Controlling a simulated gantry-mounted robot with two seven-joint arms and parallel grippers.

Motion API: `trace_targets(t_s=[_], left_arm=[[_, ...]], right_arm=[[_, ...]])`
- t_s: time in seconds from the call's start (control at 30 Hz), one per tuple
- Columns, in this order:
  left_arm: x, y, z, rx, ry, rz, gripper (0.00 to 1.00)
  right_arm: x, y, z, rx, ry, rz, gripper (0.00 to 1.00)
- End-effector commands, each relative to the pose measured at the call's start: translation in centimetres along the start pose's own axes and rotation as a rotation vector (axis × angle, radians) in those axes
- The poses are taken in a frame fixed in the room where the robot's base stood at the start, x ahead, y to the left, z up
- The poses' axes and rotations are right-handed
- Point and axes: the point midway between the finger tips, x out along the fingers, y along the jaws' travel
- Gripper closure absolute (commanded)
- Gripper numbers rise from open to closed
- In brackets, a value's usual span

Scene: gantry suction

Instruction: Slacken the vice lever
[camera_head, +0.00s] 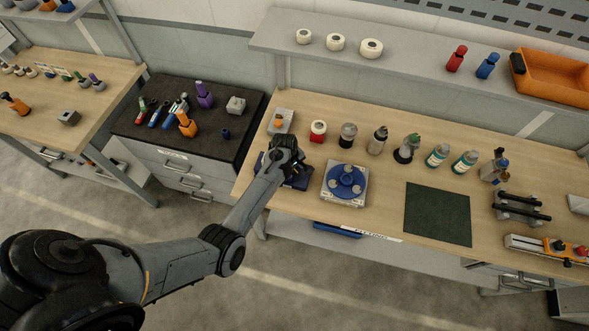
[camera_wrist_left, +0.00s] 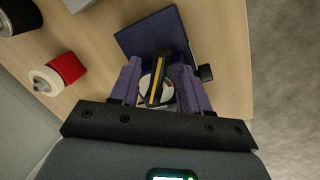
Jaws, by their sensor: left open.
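The vice appears to be the dark blue unit (camera_head: 301,179) at the front left of the long bench, mostly hidden under my left gripper (camera_head: 287,160) in the head view. In the left wrist view its flat blue body (camera_wrist_left: 140,36) shows close ahead. A dark lever with a yellow stripe (camera_wrist_left: 156,75) stands over a round pale dial. My left gripper (camera_wrist_left: 158,68) is open, with one purple finger on each side of the lever. I cannot tell whether the fingers touch it. My right gripper is not in view.
A blue round fixture (camera_head: 345,182) stands just right of the unit. A dark green mat (camera_head: 438,213) lies bare farther right. A dark-topped drawer cabinet (camera_head: 190,120) stands left.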

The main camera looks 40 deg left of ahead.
Motion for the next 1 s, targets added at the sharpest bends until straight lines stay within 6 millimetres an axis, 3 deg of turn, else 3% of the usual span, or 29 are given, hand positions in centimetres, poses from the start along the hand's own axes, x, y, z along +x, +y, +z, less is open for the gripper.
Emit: trace_targets(t_s=[0.2, 0.5, 0.8, 1.0], left_arm=[[1.17, 0.04, 0.0, 0.001, 0.0, 0.001, 0.54], [1.29, 0.02, 0.0, 0.0, 0.0, 0.001, 0.54], [1.29, 0.01, 0.01, 0.001, 0.0, 0.0, 0.98], [1.29, 0.0, 0.01, 0.001, 0.0, 0.0, 1.0]], right_arm=[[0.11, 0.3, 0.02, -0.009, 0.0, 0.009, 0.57], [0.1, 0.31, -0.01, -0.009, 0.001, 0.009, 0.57], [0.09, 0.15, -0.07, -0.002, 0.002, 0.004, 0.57], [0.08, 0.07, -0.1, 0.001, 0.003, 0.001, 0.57]])
